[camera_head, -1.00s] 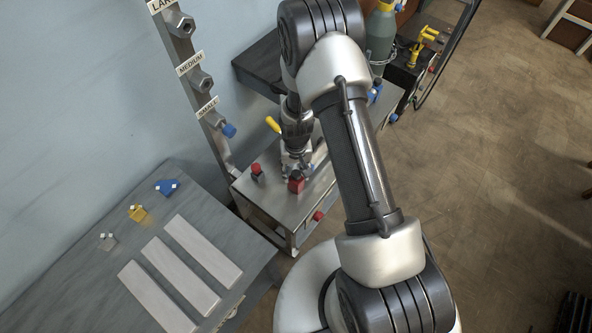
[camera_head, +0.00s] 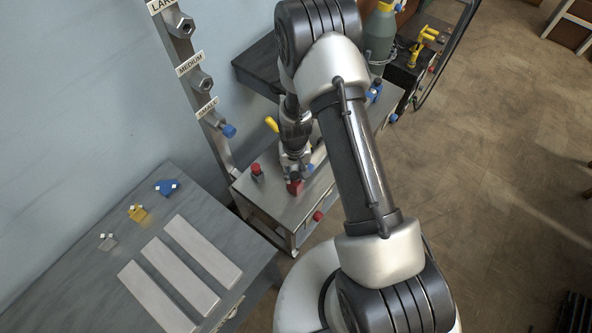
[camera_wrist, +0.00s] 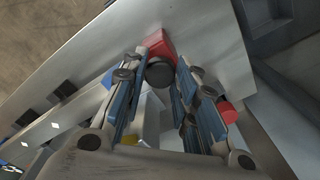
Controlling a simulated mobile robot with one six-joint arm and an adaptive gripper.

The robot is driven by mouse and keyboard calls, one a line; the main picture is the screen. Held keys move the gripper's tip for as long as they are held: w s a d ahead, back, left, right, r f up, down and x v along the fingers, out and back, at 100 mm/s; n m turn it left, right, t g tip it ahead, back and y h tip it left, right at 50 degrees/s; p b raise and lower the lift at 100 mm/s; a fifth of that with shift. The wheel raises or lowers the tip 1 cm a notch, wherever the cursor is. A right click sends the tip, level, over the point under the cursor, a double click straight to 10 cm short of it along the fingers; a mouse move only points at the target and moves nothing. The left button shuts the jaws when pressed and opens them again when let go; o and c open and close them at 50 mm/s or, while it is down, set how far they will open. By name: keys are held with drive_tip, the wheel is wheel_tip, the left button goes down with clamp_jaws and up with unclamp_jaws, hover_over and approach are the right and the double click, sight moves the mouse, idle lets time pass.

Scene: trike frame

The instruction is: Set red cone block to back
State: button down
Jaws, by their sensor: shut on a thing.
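A red block (camera_head: 296,187) is at the tip of my gripper (camera_head: 298,172), low over or on the grey metal table top; I cannot tell whether it touches the surface. In the wrist view the red block (camera_wrist: 161,43) shows beyond the fingertips, with a dark round end (camera_wrist: 160,73) between the fingers. My gripper (camera_wrist: 160,68) is shut on it. The fingers hide part of it, so its cone shape cannot be made out. Another red-topped piece (camera_head: 257,169) stands to the left on the table, apart from my gripper.
The metal table (camera_head: 262,201) has a red knob (camera_head: 318,215) on its front side. Yellow (camera_head: 271,125) and blue (camera_head: 229,131) parts are close by. A side bench (camera_head: 75,255) at left holds small blocks and pale strips. Bare floor lies at right.

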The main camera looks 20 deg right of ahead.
drive_tip(key=s+a, duration=0.2)
drive_tip(key=shift+a, duration=0.3)
drive_tip(key=c, duration=1.3)
unclamp_jaws()
drive_tip(key=shift+a, duration=0.1)
wheel_tip(320, 180, up, 12)
